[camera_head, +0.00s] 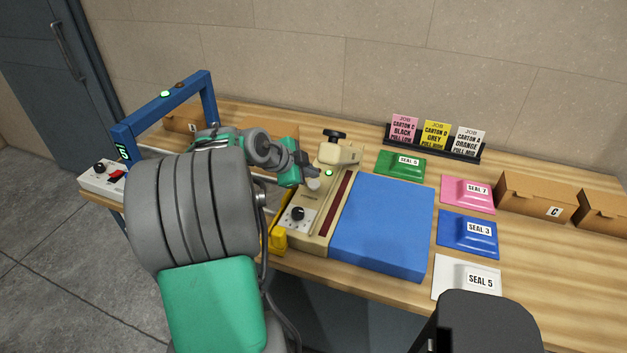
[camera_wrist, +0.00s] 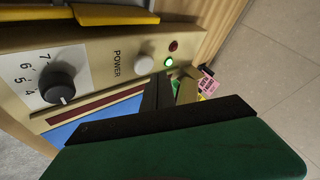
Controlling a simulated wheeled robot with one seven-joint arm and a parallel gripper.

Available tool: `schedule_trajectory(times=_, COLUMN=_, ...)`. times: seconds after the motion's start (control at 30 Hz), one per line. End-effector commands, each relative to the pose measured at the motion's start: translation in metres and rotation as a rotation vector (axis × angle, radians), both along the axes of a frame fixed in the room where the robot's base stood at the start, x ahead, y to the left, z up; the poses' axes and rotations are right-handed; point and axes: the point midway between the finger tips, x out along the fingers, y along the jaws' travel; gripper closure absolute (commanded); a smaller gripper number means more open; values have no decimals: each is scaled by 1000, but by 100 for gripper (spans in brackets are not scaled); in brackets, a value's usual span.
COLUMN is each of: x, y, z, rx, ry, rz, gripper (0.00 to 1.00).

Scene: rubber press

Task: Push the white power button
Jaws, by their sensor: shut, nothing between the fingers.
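The white power button (camera_wrist: 145,63) is a round knob on the beige press panel, beside the printed word POWER, in the wrist view. In the head view the white button (camera_head: 313,184) shows just below my gripper. My gripper (camera_wrist: 158,88) is shut and empty, its dark tips close to the button in the wrist view; I cannot tell whether they touch it. In the head view my gripper (camera_head: 315,174) is over the press (camera_head: 331,199). A green lamp (camera_wrist: 169,62) is lit near the button, with a dark red lamp (camera_wrist: 173,46) beside it.
A black dial (camera_wrist: 58,88) sits on the same panel. A blue mat (camera_head: 383,225) lies right of the press, with several seal packets beyond, including a green one (camera_head: 400,164). A blue frame (camera_head: 160,105) stands at left. Cartons (camera_head: 535,198) stand at right.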

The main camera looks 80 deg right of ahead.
Motion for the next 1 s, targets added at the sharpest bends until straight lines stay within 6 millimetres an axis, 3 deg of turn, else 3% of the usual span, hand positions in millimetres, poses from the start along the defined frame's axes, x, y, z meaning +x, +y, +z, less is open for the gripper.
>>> schedule_trajectory(times=0.27, x=0, y=0, z=3, rx=-1, ry=-1, rz=0, gripper=100)
schedule_trajectory(times=0.77, x=0, y=0, z=59, rx=-2, ry=-1, rz=0, gripper=100)
schedule_trajectory(times=1.0, x=0, y=0, z=60, rx=-1, ry=0, rz=1, gripper=100)
